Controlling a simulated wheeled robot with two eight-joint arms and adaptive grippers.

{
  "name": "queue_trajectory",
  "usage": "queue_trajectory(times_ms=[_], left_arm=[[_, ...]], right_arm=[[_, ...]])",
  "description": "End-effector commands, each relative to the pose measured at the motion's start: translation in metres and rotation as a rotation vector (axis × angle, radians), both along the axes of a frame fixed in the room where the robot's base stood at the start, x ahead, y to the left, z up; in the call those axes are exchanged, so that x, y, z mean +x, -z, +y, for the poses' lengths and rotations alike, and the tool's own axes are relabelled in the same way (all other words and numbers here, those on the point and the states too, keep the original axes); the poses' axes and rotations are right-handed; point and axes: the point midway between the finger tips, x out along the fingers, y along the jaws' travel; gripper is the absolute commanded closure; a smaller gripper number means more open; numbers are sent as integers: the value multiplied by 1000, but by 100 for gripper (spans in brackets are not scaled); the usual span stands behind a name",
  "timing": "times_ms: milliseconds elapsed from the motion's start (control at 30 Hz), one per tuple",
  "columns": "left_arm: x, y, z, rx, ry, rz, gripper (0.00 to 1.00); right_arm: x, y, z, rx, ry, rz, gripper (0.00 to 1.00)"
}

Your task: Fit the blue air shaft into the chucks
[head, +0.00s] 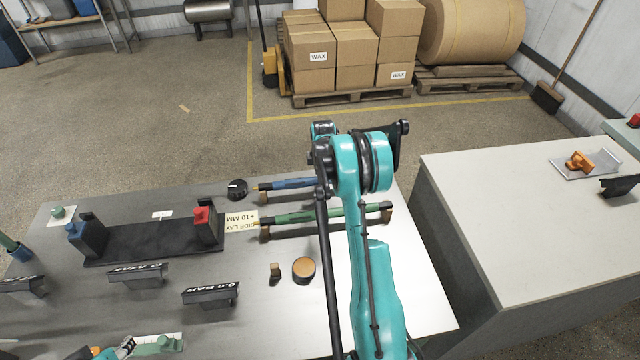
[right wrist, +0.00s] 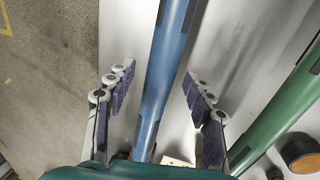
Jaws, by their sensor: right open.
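The blue air shaft (head: 290,184) lies on supports at the back of the table, its right part hidden behind my right arm. In the right wrist view the blue shaft (right wrist: 170,75) runs lengthwise between the fingers of my right gripper (right wrist: 158,78). The gripper is open, with a gap on both sides of the shaft. In the head view my arm hides its fingers. The chucks stand on a black base (head: 150,240): a blue-topped one (head: 86,236) at left and a red-topped one (head: 206,222) at right. I see no shaft between them.
A green shaft (head: 290,217) lies parallel in front of the blue one. A black knob (head: 237,189), a round brown-topped piece (head: 304,268) and several labelled stands, one reading 0.0 BAR (head: 211,294), are on the table. Another table (head: 520,220) stands right, across a gap.

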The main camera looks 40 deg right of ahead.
Motion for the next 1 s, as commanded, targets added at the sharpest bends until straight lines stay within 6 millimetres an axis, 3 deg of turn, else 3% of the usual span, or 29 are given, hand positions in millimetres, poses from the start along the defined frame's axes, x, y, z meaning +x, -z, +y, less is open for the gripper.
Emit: queue_trajectory(times_ms=[200, 400, 800, 1000], left_arm=[[0, -1, 0, 0, 0, 0, 60], [0, -1, 0, 0, 0, 0, 60], [0, -1, 0, 0, 0, 0, 60], [0, -8, 0, 0, 0, 0, 60]], right_arm=[[0, 0, 0, 0, 0, 0, 50], [0, 0, 0, 0, 0, 0, 100], [0, -2, 0, 0, 0, -1, 100], [0, -17, 0, 0, 0, -1, 100]])
